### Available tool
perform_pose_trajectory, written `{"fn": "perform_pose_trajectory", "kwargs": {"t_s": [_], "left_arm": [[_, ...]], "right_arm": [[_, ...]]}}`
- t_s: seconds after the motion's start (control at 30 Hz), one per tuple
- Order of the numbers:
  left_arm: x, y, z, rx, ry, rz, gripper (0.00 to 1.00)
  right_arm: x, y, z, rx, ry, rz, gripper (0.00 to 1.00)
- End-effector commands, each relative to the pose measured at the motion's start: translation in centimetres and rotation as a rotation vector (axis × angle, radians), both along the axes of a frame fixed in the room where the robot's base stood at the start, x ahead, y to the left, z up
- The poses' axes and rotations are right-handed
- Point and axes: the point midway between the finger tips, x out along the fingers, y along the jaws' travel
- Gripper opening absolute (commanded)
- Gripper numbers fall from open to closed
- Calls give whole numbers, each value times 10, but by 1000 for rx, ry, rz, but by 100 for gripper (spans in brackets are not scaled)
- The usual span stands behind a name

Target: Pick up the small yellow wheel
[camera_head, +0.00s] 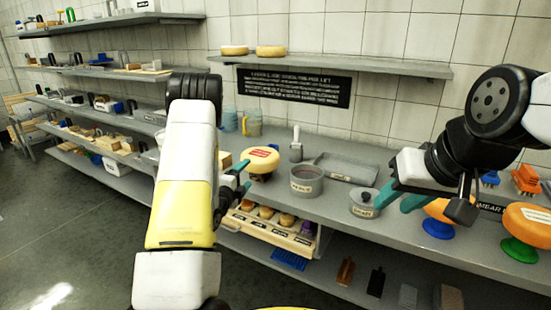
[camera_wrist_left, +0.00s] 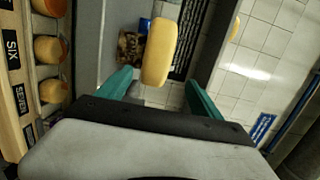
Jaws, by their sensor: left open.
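A yellow wheel with a red and white label (camera_head: 262,158) stands on the counter in the head view. My left gripper (camera_head: 243,179) is open just in front of it. In the left wrist view a yellow wheel (camera_wrist_left: 159,45) is seen edge-on, beyond and between the teal fingers of my left gripper (camera_wrist_left: 156,82), with gaps at both sides. Several small yellow-orange wheels sit in a labelled wooden rack (camera_head: 279,236) below the counter top; the rack also shows in the left wrist view (camera_wrist_left: 28,130). My right gripper (camera_head: 402,199) is open and empty, near a small lidded pot.
A grey round pan (camera_head: 306,181), a grey tray (camera_head: 346,168) and a lidded pot (camera_head: 364,203) stand right of the wheel. Orange wheels on stands (camera_head: 527,225) are at the far right. An upper shelf (camera_head: 390,66) holds two more yellow wheels (camera_head: 270,51).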

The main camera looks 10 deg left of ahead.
Motion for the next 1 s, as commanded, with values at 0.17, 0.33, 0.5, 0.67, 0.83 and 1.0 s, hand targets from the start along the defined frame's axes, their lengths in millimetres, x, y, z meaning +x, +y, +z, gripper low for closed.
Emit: {"fn": "perform_pose_trajectory", "kwargs": {"t_s": [0.17, 0.33, 0.5, 0.67, 0.83, 1.0], "left_arm": [[15, -4, -1, 7, -11, -5, 75], [34, -9, -5, 6, -7, -6, 75], [60, -14, -9, 4, -9, -5, 75], [74, -17, -9, 3, -8, -3, 75], [76, -17, -9, 4, -7, -3, 75], [75, -17, -9, 4, -7, -2, 56]], "right_arm": [[0, 0, 0, 0, 0, 0, 36], [0, 0, 0, 0, 0, 0, 36], [0, 0, 0, 0, 0, 0, 36], [0, 0, 0, 0, 0, 0, 36], [0, 0, 0, 0, 0, 0, 36], [0, 0, 0, 0, 0, 0, 36]]}}
